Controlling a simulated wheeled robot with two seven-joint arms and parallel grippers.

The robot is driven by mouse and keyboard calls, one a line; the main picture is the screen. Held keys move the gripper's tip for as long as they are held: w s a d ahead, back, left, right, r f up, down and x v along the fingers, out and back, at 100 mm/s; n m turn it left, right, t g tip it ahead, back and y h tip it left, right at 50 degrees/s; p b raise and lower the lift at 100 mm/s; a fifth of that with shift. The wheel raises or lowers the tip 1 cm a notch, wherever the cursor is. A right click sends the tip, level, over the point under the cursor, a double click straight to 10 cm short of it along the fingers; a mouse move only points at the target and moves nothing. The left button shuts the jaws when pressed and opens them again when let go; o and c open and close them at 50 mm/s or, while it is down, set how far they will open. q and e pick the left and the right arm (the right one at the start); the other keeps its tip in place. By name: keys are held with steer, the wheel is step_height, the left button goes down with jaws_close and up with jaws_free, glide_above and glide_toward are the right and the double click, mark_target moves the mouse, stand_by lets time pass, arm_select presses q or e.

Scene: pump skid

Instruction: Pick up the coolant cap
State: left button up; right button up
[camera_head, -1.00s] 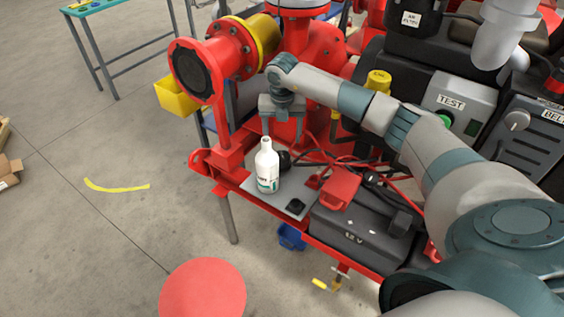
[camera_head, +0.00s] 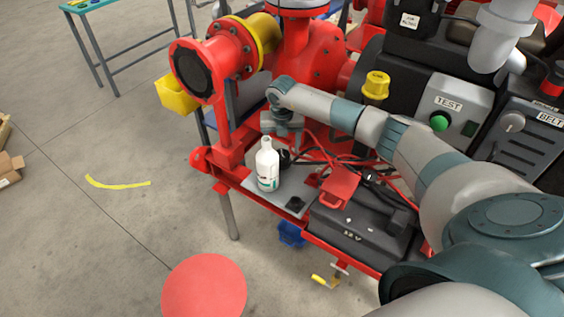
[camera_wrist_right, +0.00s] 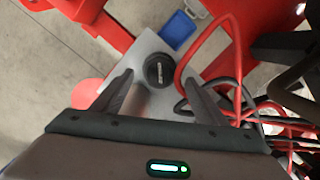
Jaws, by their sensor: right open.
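The coolant cap appears to be the round black cap with pale lettering in the right wrist view (camera_wrist_right: 158,70). It lies on a grey plate (camera_wrist_right: 144,48). In the head view a small dark piece (camera_head: 296,204) near the front corner of the plate (camera_head: 262,192) looks like this cap. My right gripper (camera_head: 283,142) is behind the white bottle (camera_head: 267,168), its fingers partly hidden. In the wrist view the right gripper's open fingers (camera_wrist_right: 160,78) stand on either side of the cap's line, with nothing held. My left gripper is not in view.
Red and black cables (camera_head: 318,150) lie right of the plate, by a red-handled black battery box (camera_head: 350,232). The red flanged pipe (camera_head: 197,70) rises on the left. A blue bin (camera_head: 291,234) sits below the plate. Open floor lies to the left.

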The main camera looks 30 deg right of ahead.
mark_target(282, 154)
steer(key=f, duration=0.1)
steer(key=f+p, duration=0.1)
steer(key=f, duration=0.1)
steer(key=shift+w+d+f, duration=0.15)
steer(key=shift+w, duration=0.15)
steer(key=shift+f+p, duration=0.35)
steer(key=shift+f, duration=0.3)
steer(key=shift+w+f, duration=0.1)
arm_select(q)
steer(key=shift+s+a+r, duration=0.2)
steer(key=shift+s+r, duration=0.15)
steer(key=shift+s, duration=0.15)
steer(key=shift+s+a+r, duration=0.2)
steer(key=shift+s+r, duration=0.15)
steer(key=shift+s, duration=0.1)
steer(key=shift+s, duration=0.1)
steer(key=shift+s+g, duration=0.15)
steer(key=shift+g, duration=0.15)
arm_select(e)
steer(key=c, duration=1.2)
